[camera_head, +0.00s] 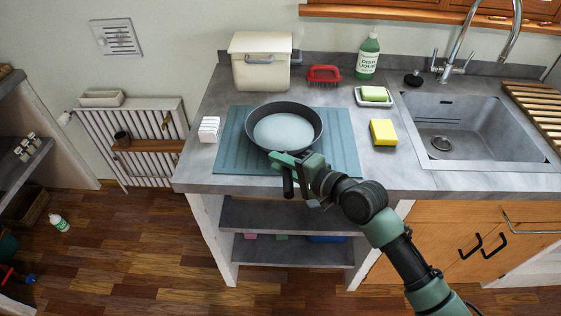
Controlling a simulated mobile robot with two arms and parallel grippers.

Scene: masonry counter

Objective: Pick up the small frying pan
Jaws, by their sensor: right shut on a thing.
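The small frying pan (284,127) is dark with a pale grey inside. It sits on or just above the blue-green mat (346,152) on the grey counter; I cannot tell which. My right gripper (288,172) is at the pan's near edge, over the front edge of the counter. It is shut on the pan's dark handle, which it largely hides. My left gripper is not in view.
A white bin (261,74), a red brush (324,74) and a dish liquid bottle (368,54) stand at the back. A yellow sponge (383,132) and a soap dish (374,97) lie right of the mat, beside the sink (470,125). A white ribbed item (209,129) lies left.

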